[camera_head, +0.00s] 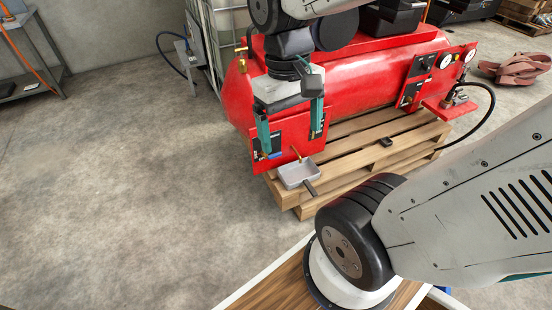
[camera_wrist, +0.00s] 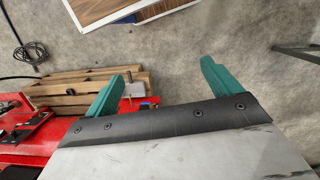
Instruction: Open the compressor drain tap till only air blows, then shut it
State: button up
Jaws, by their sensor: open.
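The red compressor (camera_head: 350,75) lies on a wooden pallet (camera_head: 385,150). A thin brass outlet (camera_head: 296,152) shows low at its near end, above a grey square pan (camera_head: 298,174). A small blue part (camera_head: 276,155), perhaps the tap's lever, sits low on the red end panel; blue also shows in the wrist view (camera_wrist: 149,103). My gripper (camera_head: 290,143) has two teal fingers, apart with nothing held, in front of that end panel. In the wrist view my gripper (camera_wrist: 161,72) is empty too, and the pan (camera_wrist: 134,89) shows beside the left finger. Whether the tap is open cannot be told.
A gauge panel (camera_head: 418,75) and a black hose (camera_head: 485,118) are at the compressor's right. A small black object (camera_head: 386,142) lies on the pallet. A metal table (camera_head: 35,50) stands far left. The concrete floor (camera_head: 130,190) on the left is clear.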

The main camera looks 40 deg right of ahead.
jog(key=w+d+f+m+g, duration=0.1)
jog(key=w+d+f, duration=0.8)
jog(key=w+f, duration=0.45)
jog(key=m+t+h, duration=0.1)
jog(key=t+h, duration=0.2)
jog(key=t, duration=1.1)
send_near(275, 156)
jog(key=s+a+f, duration=0.1)
jog(key=s+f, duration=0.2)
jog(key=f, duration=0.4)
jog(key=s+f, duration=0.2)
jog(key=f, duration=0.6)
jog(key=w+d+r+t, duration=0.1)
jog(key=w+r+t, duration=0.1)
jog(key=w+r, duration=0.1)
jog(key=w+d+r+t+h, duration=0.1)
jog(key=w+r+t, duration=0.1)
jog(key=w+r, duration=0.1)
jog(key=w+d+r+t, duration=0.1)
jog(key=w+r+t, duration=0.1)
jog(key=w+r, duration=0.2)
jog(key=shift+w+h, duration=0.3)
jog(key=shift+w, duration=0.55)
